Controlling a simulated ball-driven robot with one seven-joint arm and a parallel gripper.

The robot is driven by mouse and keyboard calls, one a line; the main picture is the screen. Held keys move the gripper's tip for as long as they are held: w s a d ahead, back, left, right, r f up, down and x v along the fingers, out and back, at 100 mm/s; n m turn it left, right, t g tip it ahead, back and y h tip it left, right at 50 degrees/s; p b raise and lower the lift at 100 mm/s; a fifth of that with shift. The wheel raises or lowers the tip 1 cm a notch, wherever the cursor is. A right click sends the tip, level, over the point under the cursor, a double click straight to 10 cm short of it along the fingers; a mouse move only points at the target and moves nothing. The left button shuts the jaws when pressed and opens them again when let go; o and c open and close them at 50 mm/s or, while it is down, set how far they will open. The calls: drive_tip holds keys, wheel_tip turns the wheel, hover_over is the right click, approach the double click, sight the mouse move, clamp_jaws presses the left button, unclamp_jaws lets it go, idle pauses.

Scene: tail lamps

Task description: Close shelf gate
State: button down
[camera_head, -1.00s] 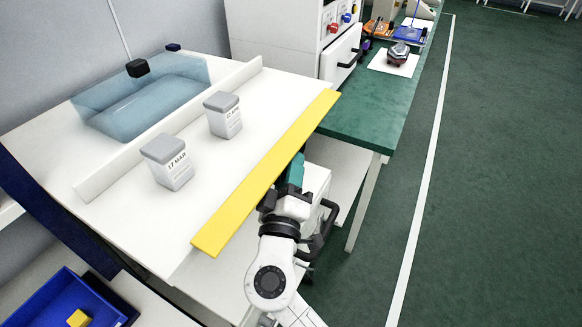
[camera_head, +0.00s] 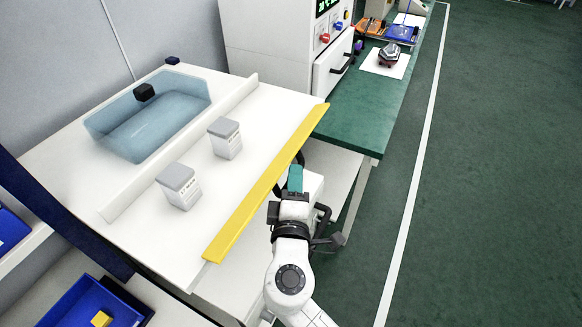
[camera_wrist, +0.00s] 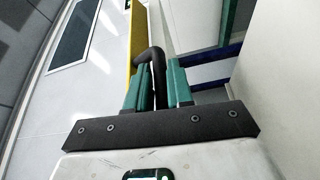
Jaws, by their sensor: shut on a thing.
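The shelf gate is a long yellow bar (camera_head: 265,186) along the front edge of the white shelf top (camera_head: 235,165). In the wrist view its yellow strip (camera_wrist: 137,36) runs upward, left of the fingers. My gripper (camera_head: 295,176) is at the gate's outer side, near its middle. In the wrist view my gripper's teal fingers (camera_wrist: 160,88) are shut on a black curved handle (camera_wrist: 150,57) beside the yellow strip. Where the handle joins the gate is not clear. Two grey-lidded white jars (camera_head: 225,138) (camera_head: 179,186) stand upright on the shelf behind the gate.
A low white divider (camera_head: 180,150) and a clear bluish tub (camera_head: 150,115) are behind the jars. A green bench (camera_head: 360,125) and a white cabinet (camera_head: 275,45) adjoin on the right. Blue bins (camera_head: 95,300) are at lower left. Green floor at right is open.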

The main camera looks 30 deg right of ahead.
sight(293, 155)
wheel_tip(293, 155, up, 3)
drive_tip(key=n+g+p, duration=0.1)
drive_tip(key=n, duration=0.1)
drive_tip(key=n+g+p, duration=0.1)
drive_tip(key=n+p, duration=0.1)
drive_tip(key=shift+s+d+n+y+p, duration=0.1)
drive_tip(key=shift+s+n+y+p, duration=0.05)
drive_tip(key=shift+n+y+p, duration=0.2)
drive_tip(key=n, duration=0.1)
drive_tip(key=r+n+g, duration=0.1)
drive_tip(key=shift+w+r+n+g, duration=0.2)
drive_tip(key=shift+r+n+g, duration=0.05)
drive_tip(key=shift+n+g, duration=0.1)
drive_tip(key=shift+w+a+r+n+g, duration=0.2)
drive_tip(key=shift+r+n+g, duration=0.2)
drive_tip(key=shift+n, duration=0.25)
drive_tip(key=shift+w+a+r+n+g, duration=0.15)
drive_tip(key=shift+a+r+n+g, duration=0.15)
drive_tip(key=shift+n, duration=0.35)
drive_tip(key=shift+d+f, duration=0.1)
drive_tip(key=c, duration=1.1)
unclamp_jaws()
